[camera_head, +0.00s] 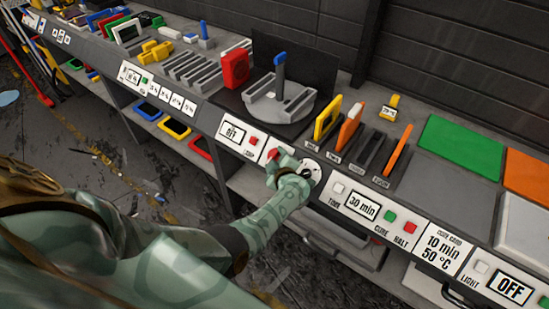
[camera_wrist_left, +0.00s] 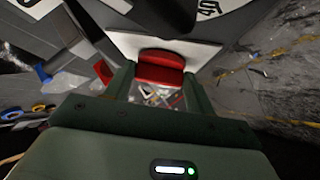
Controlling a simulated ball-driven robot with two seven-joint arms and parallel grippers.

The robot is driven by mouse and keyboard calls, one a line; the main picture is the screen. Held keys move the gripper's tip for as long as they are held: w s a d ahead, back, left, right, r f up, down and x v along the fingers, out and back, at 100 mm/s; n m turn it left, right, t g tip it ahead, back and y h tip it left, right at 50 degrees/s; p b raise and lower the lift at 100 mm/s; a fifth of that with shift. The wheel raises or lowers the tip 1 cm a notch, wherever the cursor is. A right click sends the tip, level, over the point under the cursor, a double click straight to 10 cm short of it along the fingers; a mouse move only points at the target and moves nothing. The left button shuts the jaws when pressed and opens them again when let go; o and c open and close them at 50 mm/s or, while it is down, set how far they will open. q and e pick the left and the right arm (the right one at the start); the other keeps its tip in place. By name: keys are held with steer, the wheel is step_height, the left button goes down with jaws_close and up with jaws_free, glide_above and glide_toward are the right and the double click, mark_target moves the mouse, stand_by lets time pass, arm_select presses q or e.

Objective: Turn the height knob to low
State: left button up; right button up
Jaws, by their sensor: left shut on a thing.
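My left gripper (camera_head: 279,161) is at the front panel of the bench, with its arm coming in from the lower left. In the left wrist view its fingers stand on both sides of a red knob (camera_wrist_left: 161,68) and are shut on it. The knob also shows as a bit of red (camera_head: 272,154) in the head view, mostly hidden by the gripper. A white dial (camera_head: 312,168) is just right of the gripper, partly covered. I cannot read the knob's setting or label. My right gripper is not in view.
A grey turntable (camera_head: 279,98) with a blue-topped post stands above the panel. An OFF display (camera_head: 232,132) and a red button (camera_head: 253,141) are left of the gripper. A 30 min display (camera_head: 362,205) is to its right. Yellow and orange tools stand in slots behind.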

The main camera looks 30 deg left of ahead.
arm_select(q)
steer(key=shift+n+g, duration=0.5)
steer(key=shift+n, duration=0.1)
steer(key=o, duration=1)
steer(key=shift+p, duration=0.3)
